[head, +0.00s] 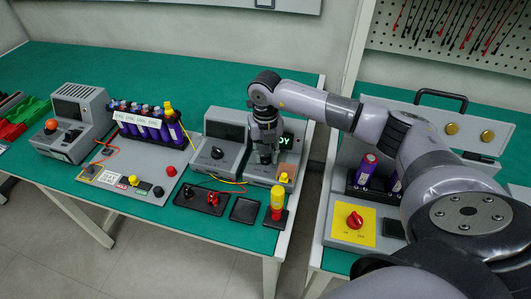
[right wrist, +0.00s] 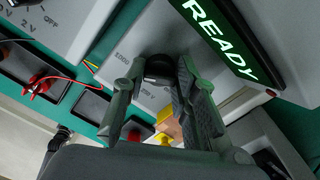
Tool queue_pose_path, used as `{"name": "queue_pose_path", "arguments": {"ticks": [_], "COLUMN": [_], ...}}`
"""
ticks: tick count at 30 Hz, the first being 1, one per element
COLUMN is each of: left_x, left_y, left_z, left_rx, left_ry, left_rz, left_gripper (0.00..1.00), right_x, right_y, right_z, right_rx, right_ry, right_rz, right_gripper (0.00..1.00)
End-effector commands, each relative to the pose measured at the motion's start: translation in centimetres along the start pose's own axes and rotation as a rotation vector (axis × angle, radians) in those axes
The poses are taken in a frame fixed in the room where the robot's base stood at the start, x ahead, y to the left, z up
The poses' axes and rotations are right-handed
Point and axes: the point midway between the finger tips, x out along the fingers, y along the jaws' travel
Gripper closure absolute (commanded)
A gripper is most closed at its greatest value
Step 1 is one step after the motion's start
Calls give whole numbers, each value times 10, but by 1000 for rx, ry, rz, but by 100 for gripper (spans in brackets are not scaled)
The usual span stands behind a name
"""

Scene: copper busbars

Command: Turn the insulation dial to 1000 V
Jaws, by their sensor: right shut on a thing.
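The insulation tester (head: 259,179) is a grey box near the right end of the left bench. Its lit screen reads READY (right wrist: 222,37) in the right wrist view. Its black dial (right wrist: 158,67) sits on the sloped panel, with small voltage markings around it, one of which looks like 1000 at its left. My right gripper (head: 266,154) reaches down onto the panel, and its fingers (right wrist: 160,82) are shut on the dial. The fingers hide much of the dial, so I cannot tell which marking it points to. My left gripper is not in view.
A similar grey meter (head: 213,168) with its own dial stands just left. A yellow button (head: 284,178) is at the tester's right front corner. A red and yellow post (head: 277,202) and a black tray (head: 244,210) stand in front. Leads run across the bench.

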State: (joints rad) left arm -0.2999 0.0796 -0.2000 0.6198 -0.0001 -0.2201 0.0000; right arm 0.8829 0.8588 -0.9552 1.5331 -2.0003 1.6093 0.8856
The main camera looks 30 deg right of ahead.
Motion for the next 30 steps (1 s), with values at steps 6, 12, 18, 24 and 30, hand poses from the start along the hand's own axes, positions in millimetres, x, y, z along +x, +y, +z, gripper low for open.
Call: {"name": "queue_pose_path", "arguments": {"ticks": [6,12,18,24,30], "left_x": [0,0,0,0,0], "left_y": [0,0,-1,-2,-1], "left_z": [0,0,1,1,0], "left_rx": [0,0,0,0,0], "left_ry": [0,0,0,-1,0], "left_rz": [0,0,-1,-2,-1], "left_gripper": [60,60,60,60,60], "right_x": [-1,0,0,-14,-54], "right_y": [0,0,0,0,0], "right_z": [1,0,0,1,2], "right_rx": [1,0,-1,0,-1], "right_ry": [-3,-2,-1,-4,-6], "right_rz": [0,0,0,2,1], "right_gripper": [63,53,53,53,53]}}
